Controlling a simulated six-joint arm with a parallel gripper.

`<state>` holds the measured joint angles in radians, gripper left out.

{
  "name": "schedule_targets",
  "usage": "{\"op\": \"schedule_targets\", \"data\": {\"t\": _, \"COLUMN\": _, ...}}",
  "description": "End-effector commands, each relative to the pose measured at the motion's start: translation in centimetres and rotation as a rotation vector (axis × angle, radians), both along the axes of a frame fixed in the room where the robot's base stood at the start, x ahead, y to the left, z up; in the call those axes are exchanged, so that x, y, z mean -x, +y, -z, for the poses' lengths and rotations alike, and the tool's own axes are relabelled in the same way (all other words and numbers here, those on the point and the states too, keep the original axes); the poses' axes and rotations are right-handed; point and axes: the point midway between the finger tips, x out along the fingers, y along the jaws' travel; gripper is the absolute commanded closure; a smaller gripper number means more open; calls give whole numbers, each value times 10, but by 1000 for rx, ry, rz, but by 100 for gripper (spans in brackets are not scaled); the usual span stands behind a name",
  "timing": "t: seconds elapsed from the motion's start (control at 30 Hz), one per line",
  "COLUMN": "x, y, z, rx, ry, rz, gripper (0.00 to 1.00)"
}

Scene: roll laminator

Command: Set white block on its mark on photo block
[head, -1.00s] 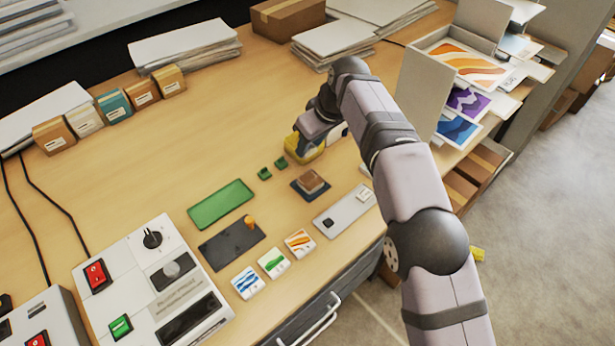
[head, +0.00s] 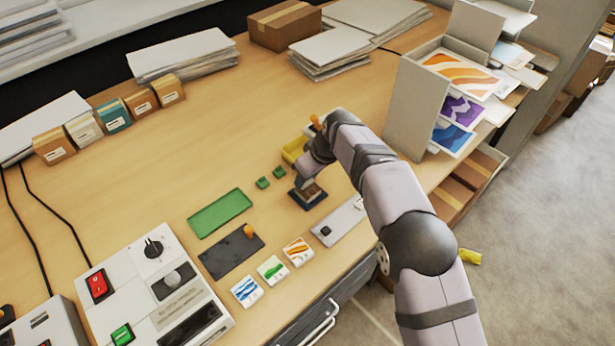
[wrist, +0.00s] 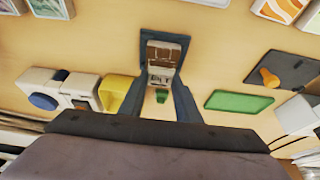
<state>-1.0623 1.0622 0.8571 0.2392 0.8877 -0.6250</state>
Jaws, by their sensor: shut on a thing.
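The brown block (head: 310,193), which I take for the photo block, sits on a dark blue pad (head: 296,199). It also shows in the wrist view (wrist: 164,50), on the far part of the pad. My gripper (wrist: 160,82) is shut on a small white block (wrist: 160,74) with dark marks. The white block is right at the near edge of the brown block in the wrist view; I cannot tell whether they touch. In the head view my gripper (head: 305,180) is over the pad and largely hides the white block.
Two small green blocks (head: 262,182) and a yellow bin (head: 293,150) stand close to my gripper. A green plate (head: 220,213), a dark plate with an orange knob (head: 230,252) and a grey strip (head: 340,222) lie nearby. The laminator (head: 150,290) is at lower left.

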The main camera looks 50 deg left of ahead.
Motion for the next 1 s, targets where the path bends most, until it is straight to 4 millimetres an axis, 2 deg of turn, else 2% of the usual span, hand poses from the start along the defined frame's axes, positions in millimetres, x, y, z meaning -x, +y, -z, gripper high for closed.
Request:
{"op": "schedule_targets", "data": {"t": 0.17, "x": 0, "y": 0, "z": 13, "rx": 1, "ry": 0, "rz": -1, "gripper": 94}}
{"op": "schedule_targets", "data": {"t": 0.57, "x": 0, "y": 0, "z": 19, "rx": 0, "ry": -1, "rz": -1, "gripper": 94}}
{"op": "schedule_targets", "data": {"t": 0.6, "x": 0, "y": 0, "z": 19, "rx": 0, "ry": -1, "rz": -1, "gripper": 68}}
{"op": "schedule_targets", "data": {"t": 0.67, "x": 0, "y": 0, "z": 18, "rx": 0, "ry": -1, "rz": -1, "gripper": 53}}
{"op": "schedule_targets", "data": {"t": 1.0, "x": 0, "y": 0, "z": 17, "rx": 0, "ry": -1, "rz": -1, "gripper": 51}}
